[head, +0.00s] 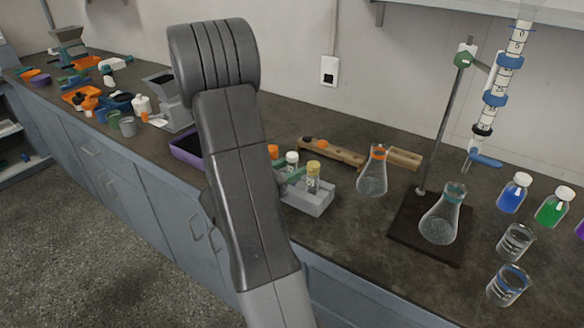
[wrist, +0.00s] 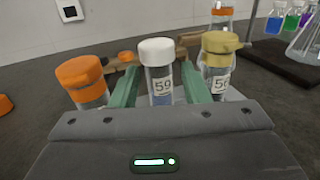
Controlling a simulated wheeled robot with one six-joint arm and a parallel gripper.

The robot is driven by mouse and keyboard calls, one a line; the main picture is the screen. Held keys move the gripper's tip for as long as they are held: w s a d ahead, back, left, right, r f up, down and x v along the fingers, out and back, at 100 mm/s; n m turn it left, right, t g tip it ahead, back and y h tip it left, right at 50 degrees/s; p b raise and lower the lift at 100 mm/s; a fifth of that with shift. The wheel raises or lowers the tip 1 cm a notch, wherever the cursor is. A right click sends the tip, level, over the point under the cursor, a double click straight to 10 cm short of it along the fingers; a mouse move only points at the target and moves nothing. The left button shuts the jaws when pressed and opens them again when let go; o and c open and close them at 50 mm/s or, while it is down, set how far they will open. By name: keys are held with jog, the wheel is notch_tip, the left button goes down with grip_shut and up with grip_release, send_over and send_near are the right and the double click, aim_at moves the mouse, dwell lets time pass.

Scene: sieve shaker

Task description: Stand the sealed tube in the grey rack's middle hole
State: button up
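An orange-capped tube (wrist: 85,82) is outside the left finger, and a yellow-capped tube (wrist: 218,62) is outside the right finger. In the head view the grey rack (head: 312,207) is partly hidden by my arm. The yellow-capped tube (head: 313,178) stands at it, with the white cap (head: 292,158) behind. The tubes' lower ends and the rack's holes are hidden.
A wooden block (head: 335,152) lies behind the rack. An orange-banded flask (head: 373,175) stands to its right, then a burette stand (head: 405,225) with another flask (head: 441,220). A purple tray (head: 185,147) is left of my arm. Bare counter lies in front of the orange-banded flask.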

jog(key=shift+r, duration=0.25)
jog(key=shift+s+a+f, duration=0.1)
jog(key=shift+s+a, duration=0.05)
jog(key=shift+a, duration=0.15)
jog(key=v, duration=1.1)
jog(key=shift+s+b, duration=0.1)
jog(key=shift+b, duration=0.2)
jog(key=shift+s, duration=0.15)
